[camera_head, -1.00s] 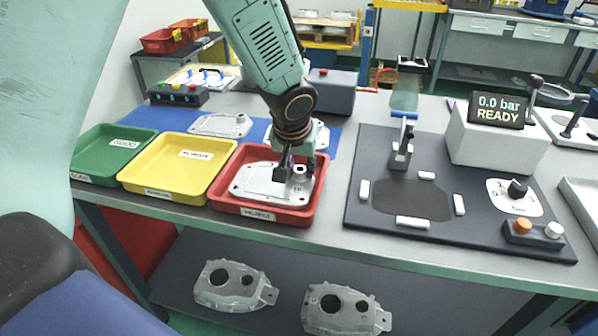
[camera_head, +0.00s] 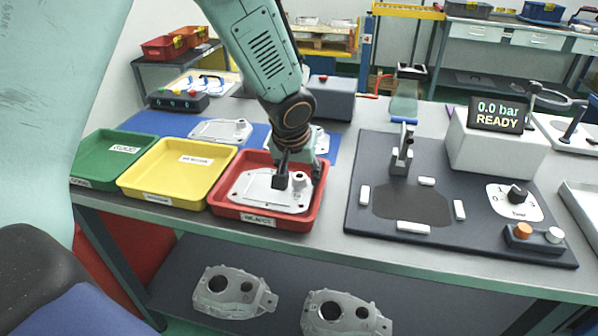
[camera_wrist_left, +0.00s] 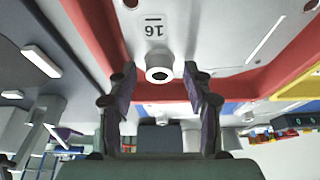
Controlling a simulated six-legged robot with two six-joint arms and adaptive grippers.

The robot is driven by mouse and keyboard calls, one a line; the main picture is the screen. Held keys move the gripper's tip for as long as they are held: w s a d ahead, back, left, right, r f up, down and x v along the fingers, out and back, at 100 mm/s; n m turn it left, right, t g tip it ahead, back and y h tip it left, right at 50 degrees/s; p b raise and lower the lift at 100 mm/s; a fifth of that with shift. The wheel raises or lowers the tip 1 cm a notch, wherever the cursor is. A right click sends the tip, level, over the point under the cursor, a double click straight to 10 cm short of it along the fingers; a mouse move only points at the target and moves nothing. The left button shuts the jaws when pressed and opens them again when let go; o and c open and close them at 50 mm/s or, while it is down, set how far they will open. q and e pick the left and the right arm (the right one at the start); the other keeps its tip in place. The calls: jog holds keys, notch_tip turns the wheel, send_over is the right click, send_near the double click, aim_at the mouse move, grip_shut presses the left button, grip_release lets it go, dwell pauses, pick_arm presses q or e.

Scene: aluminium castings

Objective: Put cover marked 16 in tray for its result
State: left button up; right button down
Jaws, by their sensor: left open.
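The cover marked 16 (camera_head: 262,194) is a flat light-grey casting lying in the red tray (camera_head: 222,207). In the left wrist view the cover (camera_wrist_left: 205,40) shows its "16" upside down beside a short round boss (camera_wrist_left: 159,68). My left gripper (camera_head: 291,181) is over the right part of the cover. In the left wrist view its two fingers (camera_wrist_left: 160,85) are spread on either side of the boss with gaps, not gripping it. The red tray's label seems to read "REJECT". The yellow tray (camera_head: 140,183) and green tray (camera_head: 95,177) are empty. My right gripper is not in view.
Other covers lie on the blue mat, one (camera_head: 222,130) behind the yellow tray. A test fixture (camera_head: 360,225) with a clamp stands right of the red tray; its display (camera_head: 497,114) reads 0.0 bar READY. Two housings (camera_head: 234,292) sit on the lower shelf.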

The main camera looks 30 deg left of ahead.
pick_arm(q)
jog(key=shift+r, duration=0.1)
jog(key=shift+r+p, duration=0.3)
jog(key=p+v, duration=0.3)
jog(key=v, duration=0.8)
jog(key=shift+r+p, duration=0.25)
jog(key=shift+p, duration=0.1)
jog(key=shift+s, duration=0.2)
